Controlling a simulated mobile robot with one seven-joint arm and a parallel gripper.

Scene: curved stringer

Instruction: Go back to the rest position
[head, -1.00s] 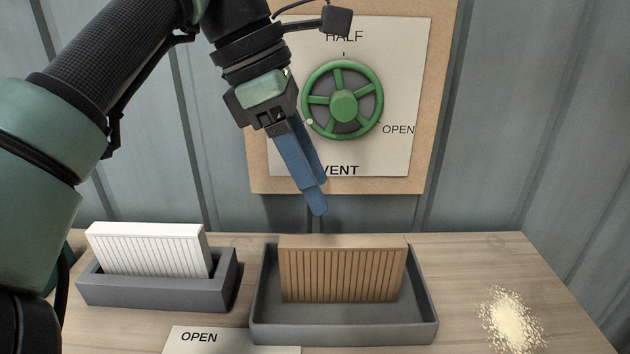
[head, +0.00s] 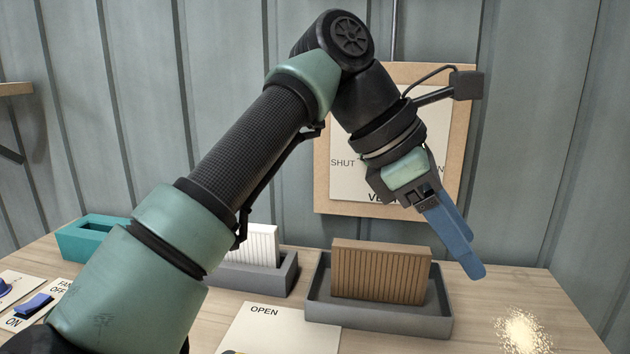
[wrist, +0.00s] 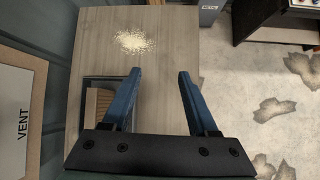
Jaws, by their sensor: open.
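My gripper (head: 472,268) has two blue fingers and hangs in the air above the right side of the table. It is to the right of and above the brown ribbed block in the head view. In the wrist view the gripper (wrist: 158,75) shows its fingers wide apart with nothing between them.
A brown ribbed block (head: 380,272) stands in a grey tray (head: 380,318). A white ribbed block (head: 255,245) stands in a grey holder (head: 270,279). Pale crumbs (head: 523,332) lie at the right. The vent board (head: 400,70) is on the wall. A teal box (head: 85,240) sits at left.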

